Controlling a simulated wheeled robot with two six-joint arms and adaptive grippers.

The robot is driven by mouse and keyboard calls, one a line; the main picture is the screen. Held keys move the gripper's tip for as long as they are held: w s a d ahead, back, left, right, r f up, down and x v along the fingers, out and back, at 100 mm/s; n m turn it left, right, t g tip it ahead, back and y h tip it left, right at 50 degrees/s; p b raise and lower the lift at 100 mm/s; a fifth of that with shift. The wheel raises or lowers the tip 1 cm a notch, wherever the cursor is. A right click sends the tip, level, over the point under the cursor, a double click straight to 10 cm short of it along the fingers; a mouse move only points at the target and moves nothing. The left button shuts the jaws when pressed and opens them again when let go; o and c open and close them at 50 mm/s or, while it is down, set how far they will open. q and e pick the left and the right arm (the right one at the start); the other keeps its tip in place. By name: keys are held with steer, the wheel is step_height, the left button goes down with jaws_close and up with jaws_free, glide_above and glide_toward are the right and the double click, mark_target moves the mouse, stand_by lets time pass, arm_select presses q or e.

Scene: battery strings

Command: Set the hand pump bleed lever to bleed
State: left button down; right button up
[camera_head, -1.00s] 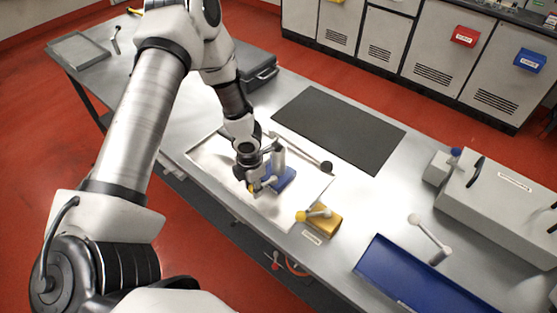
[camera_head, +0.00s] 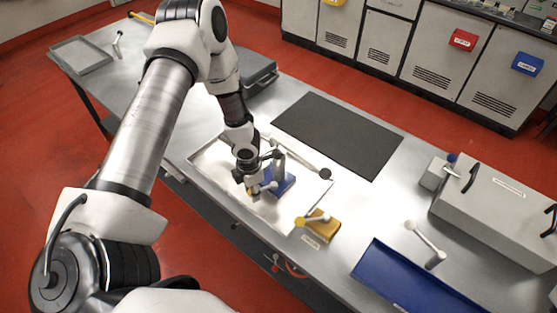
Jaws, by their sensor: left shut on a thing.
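The hand pump (camera_head: 284,183) has a blue base and a grey upright body and stands in a shallow metal tray (camera_head: 207,164) on the bench. A long dark handle with a black knob (camera_head: 325,174) reaches from it to the right. My left gripper (camera_head: 254,191) points down at the left side of the pump, shut on a small part there. That part looks like the bleed lever, with a yellowish bit showing at the fingertips, but the fingers hide most of it. The lever's exact setting cannot be made out. My right gripper is not in view.
A yellow block with a lever (camera_head: 322,231) sits just right of the tray. A blue tray (camera_head: 405,280) and a grey box (camera_head: 500,208) lie further right. A black mat (camera_head: 338,134) is behind the pump, and a dark case (camera_head: 257,78) is behind my arm.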

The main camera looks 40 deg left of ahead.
arm_select(q)
steer(key=c, duration=0.9)
jaws_free()
step_height(320, 180, up, 7)
steer(key=p, duration=0.7)
steer(key=shift+r, duration=0.1)
